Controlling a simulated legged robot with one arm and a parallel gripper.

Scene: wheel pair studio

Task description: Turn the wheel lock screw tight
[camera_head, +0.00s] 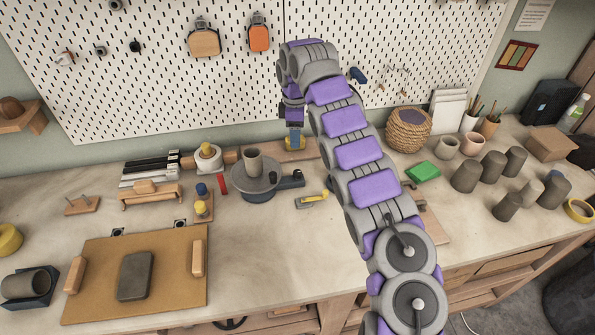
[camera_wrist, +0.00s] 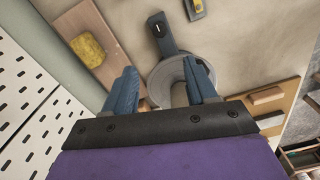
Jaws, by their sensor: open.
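The grey wheel (camera_head: 256,186) stands on the table with a dark clay cup (camera_head: 253,162) on its disc. In the wrist view the wheel (camera_wrist: 158,84) lies beyond my fingers, partly hidden by the right one. A dark blue arm (camera_head: 291,180) juts from the wheel's right side; in the wrist view this arm (camera_wrist: 162,38) carries a small black mark or slot at its end. I cannot tell for sure which part is the lock screw. My gripper (camera_head: 295,139) is behind and above the arm. In the wrist view my gripper (camera_wrist: 162,82) is open, with nothing seen gripped.
A yellow sponge (camera_wrist: 87,48) lies on a wooden board (camera_wrist: 75,25) close to my left finger. A yellow-and-grey tool (camera_head: 312,201) lies right of the wheel. A pegboard (camera_head: 150,90) rises behind. A board (camera_head: 180,285) with a clay slab is front left; bare table lies before the wheel.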

